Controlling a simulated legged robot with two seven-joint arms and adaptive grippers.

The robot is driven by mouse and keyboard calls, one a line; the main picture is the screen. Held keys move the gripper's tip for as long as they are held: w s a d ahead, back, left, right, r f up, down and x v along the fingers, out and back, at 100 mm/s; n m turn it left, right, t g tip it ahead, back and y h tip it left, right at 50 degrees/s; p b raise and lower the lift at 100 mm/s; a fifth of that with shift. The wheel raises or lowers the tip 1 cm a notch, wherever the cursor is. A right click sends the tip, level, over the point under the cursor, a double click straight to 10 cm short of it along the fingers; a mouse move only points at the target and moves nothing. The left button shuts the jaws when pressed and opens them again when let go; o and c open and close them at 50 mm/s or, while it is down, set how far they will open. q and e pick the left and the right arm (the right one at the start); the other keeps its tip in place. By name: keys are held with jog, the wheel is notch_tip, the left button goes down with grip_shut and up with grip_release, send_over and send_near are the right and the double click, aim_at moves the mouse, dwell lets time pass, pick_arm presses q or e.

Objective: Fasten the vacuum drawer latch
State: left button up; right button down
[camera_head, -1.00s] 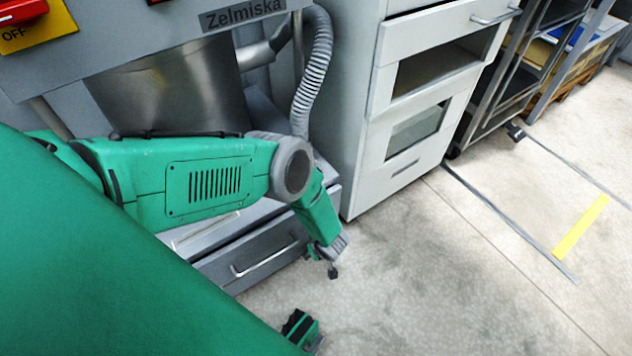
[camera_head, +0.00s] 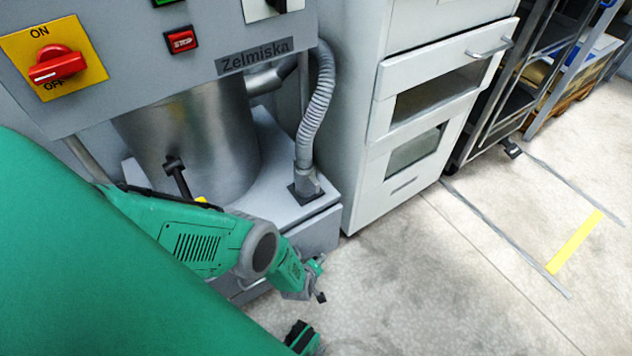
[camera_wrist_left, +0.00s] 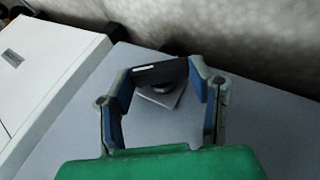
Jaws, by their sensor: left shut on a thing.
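A black latch handle (camera_wrist_left: 160,71) with a round base on a small metal plate (camera_wrist_left: 165,97) is mounted on a grey surface (camera_wrist_left: 245,125) in the left wrist view. My left gripper (camera_wrist_left: 162,79) is shut on this handle, one blue-padded finger on each side. In the head view my left arm (camera_head: 195,240) reaches down in front of the machine base (camera_head: 320,228). The drawer front there is mostly hidden behind my arm. The latch and left fingertips cannot be made out clearly in the head view. My right gripper is not in view.
The grey Zelmiska machine (camera_head: 190,60) has a red switch (camera_head: 55,65), a metal cylinder (camera_head: 195,130) and a ribbed hose (camera_head: 320,105). A white cabinet (camera_head: 360,110) stands to its right, then a dark rack (camera_head: 520,90).

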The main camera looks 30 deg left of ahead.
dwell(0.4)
pick_arm(q)
jog(key=o, duration=1.2)
jog(key=shift+s+a, duration=0.1)
jog(key=shift+c, duration=0.2)
jog(key=shift+r, duration=0.1)
jog(key=v, duration=1.1)
jog(key=shift+s+r, duration=0.15)
jog(key=shift+s, duration=0.2)
